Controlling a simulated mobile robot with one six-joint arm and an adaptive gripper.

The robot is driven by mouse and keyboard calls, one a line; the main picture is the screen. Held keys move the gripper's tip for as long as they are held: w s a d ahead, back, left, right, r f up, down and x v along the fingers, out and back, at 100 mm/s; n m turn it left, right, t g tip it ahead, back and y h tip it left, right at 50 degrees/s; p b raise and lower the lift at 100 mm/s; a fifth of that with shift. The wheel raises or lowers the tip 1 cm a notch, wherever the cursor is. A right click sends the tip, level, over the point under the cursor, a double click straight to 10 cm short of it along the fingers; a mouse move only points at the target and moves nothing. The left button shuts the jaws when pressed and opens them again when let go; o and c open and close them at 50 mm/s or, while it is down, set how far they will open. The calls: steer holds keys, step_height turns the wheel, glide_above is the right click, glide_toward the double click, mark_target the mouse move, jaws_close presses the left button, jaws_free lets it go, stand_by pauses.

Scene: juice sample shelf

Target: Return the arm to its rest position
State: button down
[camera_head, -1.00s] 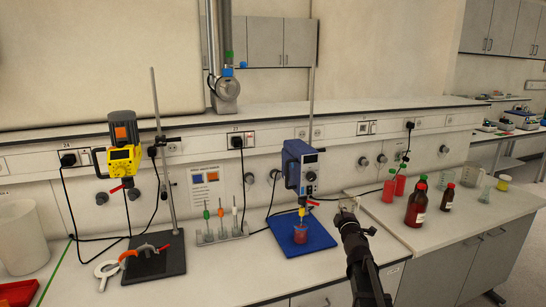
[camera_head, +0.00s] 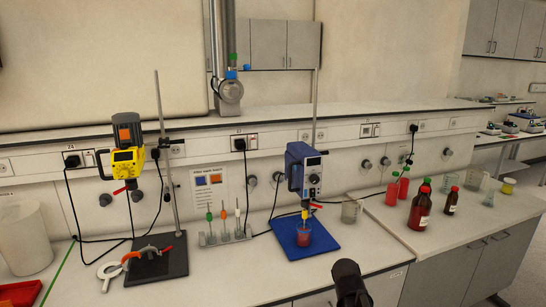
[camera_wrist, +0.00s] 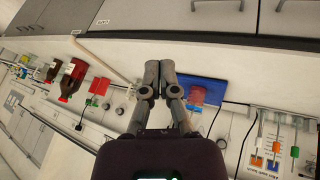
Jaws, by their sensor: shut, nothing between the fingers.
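My gripper (camera_wrist: 159,70) shows in the wrist view with its two fingers close together, shut and empty. It is clear of the objects, over the counter front. In the head view only a dark part of my arm (camera_head: 350,283) shows at the bottom, low in front of the counter, and the fingers cannot be made out there.
A blue stirrer (camera_head: 303,172) stands over a beaker of red liquid (camera_head: 304,236) on a blue base (camera_head: 322,243). A clear beaker (camera_head: 350,212) stands to its right. Brown bottles (camera_head: 420,210) and red bottles (camera_head: 392,192) stand further right. A yellow stirrer (camera_head: 126,160) is at left.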

steer(key=s+a+f+g+y, duration=0.1)
steer(key=s+a+g, duration=0.1)
steer(key=s, duration=0.4)
steer(key=s+a+f+m+g+y, duration=0.1)
steer(key=s+a+f+g+y, duration=0.1)
steer(key=s+a, duration=0.3)
steer(key=shift+s+g, duration=0.65)
steer(key=shift+g, duration=0.15)
